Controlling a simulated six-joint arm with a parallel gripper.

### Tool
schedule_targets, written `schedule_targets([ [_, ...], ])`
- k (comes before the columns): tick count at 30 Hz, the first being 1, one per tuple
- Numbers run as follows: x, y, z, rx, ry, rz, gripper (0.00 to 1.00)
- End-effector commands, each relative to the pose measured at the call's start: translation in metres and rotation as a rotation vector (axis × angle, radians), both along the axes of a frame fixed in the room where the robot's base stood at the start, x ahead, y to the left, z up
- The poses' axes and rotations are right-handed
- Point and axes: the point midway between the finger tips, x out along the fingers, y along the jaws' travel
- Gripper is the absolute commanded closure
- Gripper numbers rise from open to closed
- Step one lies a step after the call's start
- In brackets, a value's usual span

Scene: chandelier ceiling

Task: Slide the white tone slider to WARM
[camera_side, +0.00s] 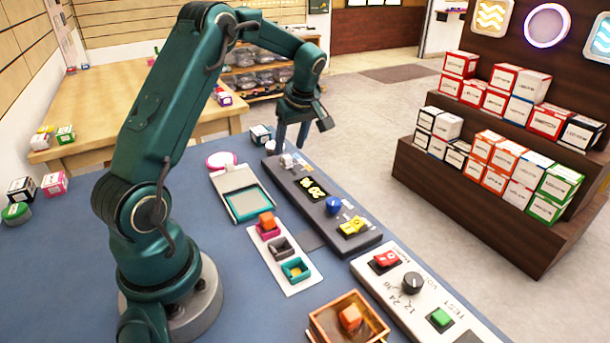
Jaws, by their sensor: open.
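A long dark control panel (298,189) lies on the blue table. A small white-grey piece (287,160) near its far end looks like the white tone slider. Its track and the WARM label are too small to make out. My gripper (292,143) points down above the far end of the panel, close behind the white piece. Its fingers are apart and nothing shows between them. I cannot tell whether a finger touches the white piece.
The dark panel also carries a black-and-yellow piece (313,188), a blue knob (333,205) and a yellow switch (353,226). A light panel (405,290), a three-cup strip (293,283), a copper tray (318,323) and a green-screened device (222,180) lie around it.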

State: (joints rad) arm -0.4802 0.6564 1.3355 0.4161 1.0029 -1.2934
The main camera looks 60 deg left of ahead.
Motion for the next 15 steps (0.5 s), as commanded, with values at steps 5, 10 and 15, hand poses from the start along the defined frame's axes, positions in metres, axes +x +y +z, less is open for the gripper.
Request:
schedule_targets([
  [5, -0.001, 0.008, -0.023, -0.002, 0.003, -0.001, 0.45],
  [10, 0.0, 0.014, -0.035, -0.002, 0.001, -0.002, 0.45],
  [15, 0.0, 0.015, -0.037, -0.001, -0.001, -0.003, 0.45],
])
